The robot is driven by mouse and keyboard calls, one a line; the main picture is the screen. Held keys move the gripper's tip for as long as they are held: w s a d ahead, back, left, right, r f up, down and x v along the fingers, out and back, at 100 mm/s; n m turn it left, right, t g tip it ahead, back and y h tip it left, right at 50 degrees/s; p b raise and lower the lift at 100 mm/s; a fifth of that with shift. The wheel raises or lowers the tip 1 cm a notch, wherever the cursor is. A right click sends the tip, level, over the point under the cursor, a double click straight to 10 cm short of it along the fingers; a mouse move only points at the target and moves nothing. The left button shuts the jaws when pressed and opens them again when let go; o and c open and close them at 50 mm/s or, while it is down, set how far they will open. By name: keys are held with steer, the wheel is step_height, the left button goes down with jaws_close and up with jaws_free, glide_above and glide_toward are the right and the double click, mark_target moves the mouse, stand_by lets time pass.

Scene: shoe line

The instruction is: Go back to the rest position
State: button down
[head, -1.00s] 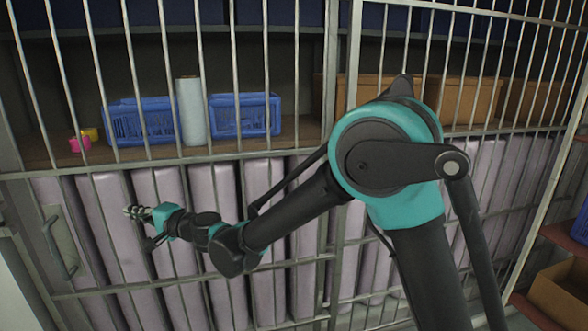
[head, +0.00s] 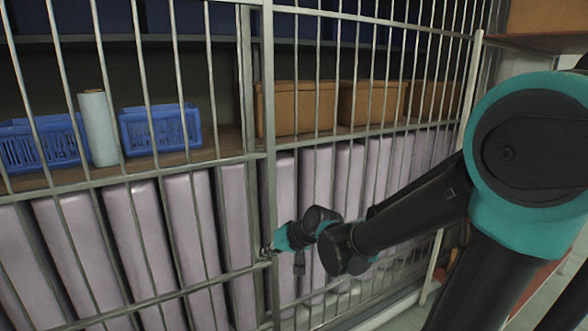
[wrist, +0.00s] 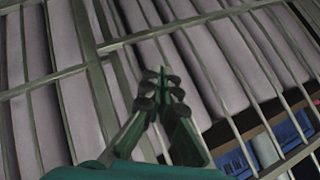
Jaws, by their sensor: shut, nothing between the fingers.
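My gripper (head: 268,250) shows small in the head view, in front of the barred cage near its middle post. In the wrist view my gripper (wrist: 161,80) has its dark fingertips together with nothing between them. It points at the metal bars and the pale lilac padded blocks behind them. My arm reaches in from the right of the head view, folded at a large teal and black joint. I cannot tell how far the fingertips are from the bars.
The barred cage (head: 258,70) fills most of the view. Bare floor (head: 400,312) shows at the lower right.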

steer(key=s+d+f+h, duration=0.2)
steer(key=s+d+f, duration=0.1)
steer(key=d, duration=0.6)
steer(key=s+d+f+m+g+h, duration=0.1)
steer(key=s+d+f+h, duration=0.2)
steer(key=d, duration=0.6)
steer(key=s+d+f+m+h, duration=0.1)
steer(key=s+d+f, duration=0.3)
steer(key=d, duration=0.5)
steer(key=shift+s+d+h, duration=0.25)
steer(key=shift+s+h, duration=0.65)
steer(key=shift+s, duration=0.1)
steer(key=shift+a, duration=0.1)
